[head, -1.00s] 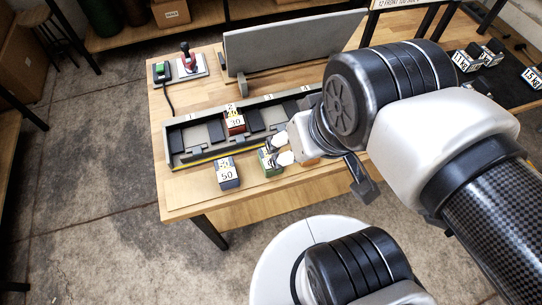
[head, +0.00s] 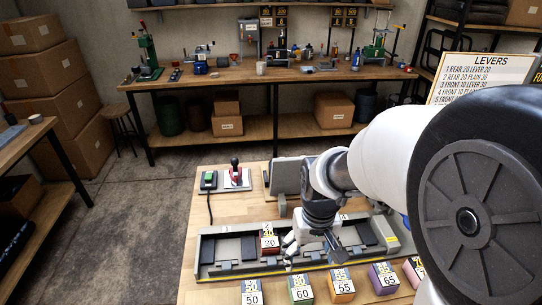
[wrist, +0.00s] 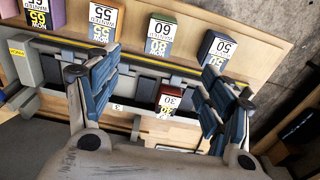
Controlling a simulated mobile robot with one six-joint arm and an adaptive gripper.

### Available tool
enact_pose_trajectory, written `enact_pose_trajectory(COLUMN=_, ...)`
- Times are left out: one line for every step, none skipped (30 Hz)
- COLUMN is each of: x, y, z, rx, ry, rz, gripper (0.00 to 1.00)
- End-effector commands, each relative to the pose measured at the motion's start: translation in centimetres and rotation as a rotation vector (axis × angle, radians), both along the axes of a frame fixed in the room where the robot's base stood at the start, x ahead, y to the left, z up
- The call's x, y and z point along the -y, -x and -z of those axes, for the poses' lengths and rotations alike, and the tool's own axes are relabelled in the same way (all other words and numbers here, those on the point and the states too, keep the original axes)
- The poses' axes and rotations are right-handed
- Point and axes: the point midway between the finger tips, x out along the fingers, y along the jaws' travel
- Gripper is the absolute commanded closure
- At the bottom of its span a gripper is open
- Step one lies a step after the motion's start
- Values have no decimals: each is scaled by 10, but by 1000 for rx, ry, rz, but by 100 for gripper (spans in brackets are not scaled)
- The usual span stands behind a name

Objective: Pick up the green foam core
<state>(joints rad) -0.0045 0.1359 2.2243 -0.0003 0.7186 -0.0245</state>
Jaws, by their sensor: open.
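The green foam core (head: 300,290), labelled 60, stands on the wooden table in front of the slotted fixture. It also shows in the wrist view (wrist: 162,35), between the cores labelled 55 and 50. My gripper (head: 315,247) is open and empty, over the fixture behind the green core. In the wrist view, my gripper (wrist: 160,82) has its fingers spread wide, with a red core (wrist: 171,100), labelled 30, showing between them. That red core (head: 269,243) sits in a slot of the fixture. The green core is apart from both fingers.
The fixture (head: 228,232) has several slots. In a row stand a blue core (head: 251,292), an orange core (head: 341,286) and a purple core (head: 383,280). A levers sign (head: 487,75) stands at right.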

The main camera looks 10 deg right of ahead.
Motion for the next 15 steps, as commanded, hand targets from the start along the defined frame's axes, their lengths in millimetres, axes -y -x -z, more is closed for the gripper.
enact_pose_trajectory(x=0, y=-5, z=14, rx=-26, ry=0, rz=-2, gripper=27)
enact_pose_trajectory(x=0, y=-8, z=20, rx=-35, ry=0, rz=-3, gripper=27)
enact_pose_trajectory(x=0, y=-10, z=27, rx=-45, ry=1, rz=-4, gripper=27)
enact_pose_trajectory(x=0, y=-12, z=31, rx=-51, ry=0, rz=-5, gripper=27)
enact_pose_trajectory(x=-1, y=-14, z=35, rx=-54, ry=0, rz=-5, gripper=27)
enact_pose_trajectory(x=-1, y=-15, z=39, rx=-59, ry=0, rz=-6, gripper=27)
enact_pose_trajectory(x=-1, y=-15, z=41, rx=-62, ry=0, rz=-6, gripper=27)
enact_pose_trajectory(x=-1, y=-16, z=44, rx=-63, ry=0, rz=-6, gripper=27)
enact_pose_trajectory(x=-1, y=-16, z=49, rx=-65, ry=0, rz=-6, gripper=27)
enact_pose_trajectory(x=-1, y=-16, z=53, rx=-66, ry=0, rz=-6, gripper=27)
enact_pose_trajectory(x=-1, y=-16, z=58, rx=-66, ry=0, rz=-6, gripper=27)
enact_pose_trajectory(x=-1, y=-15, z=66, rx=-67, ry=0, rz=-6, gripper=27)
enact_pose_trajectory(x=-1, y=-15, z=73, rx=-68, ry=0, rz=-6, gripper=27)
enact_pose_trajectory(x=-1, y=-15, z=80, rx=-68, ry=0, rz=-6, gripper=27)
enact_pose_trajectory(x=-1, y=-15, z=89, rx=-69, ry=0, rz=-6, gripper=27)
